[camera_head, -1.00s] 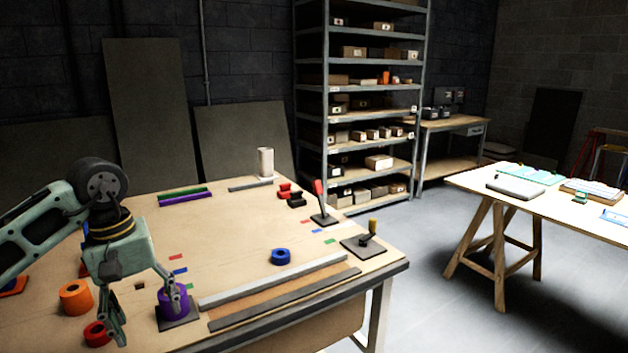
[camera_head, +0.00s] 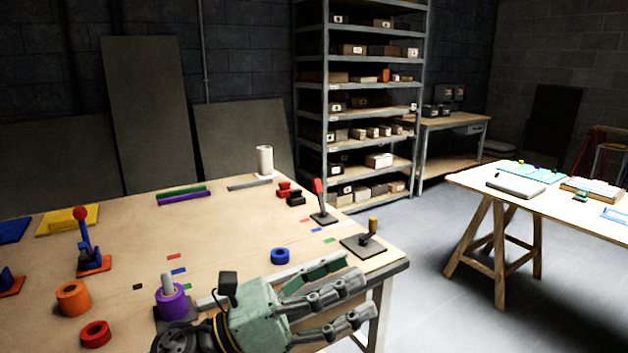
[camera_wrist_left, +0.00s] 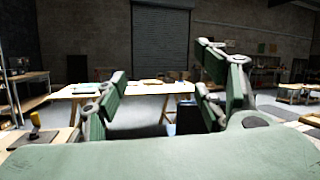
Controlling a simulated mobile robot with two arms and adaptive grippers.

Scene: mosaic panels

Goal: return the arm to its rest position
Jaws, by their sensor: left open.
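My left gripper (camera_head: 355,295) is over the front edge of the workbench (camera_head: 225,235) in the head view, pointing right. Its fingers are spread apart with nothing between them. A purple ring (camera_head: 172,303) sits around a grey peg on a dark base, just left of the gripper. My right gripper is not in view.
An orange ring (camera_head: 73,298), a red ring (camera_head: 95,333) and a blue ring (camera_head: 280,256) lie on the bench. A red-knobbed lever (camera_head: 84,235) stands at left, another (camera_head: 319,200) near the right edge. A second table (camera_head: 470,190) stands beyond open floor.

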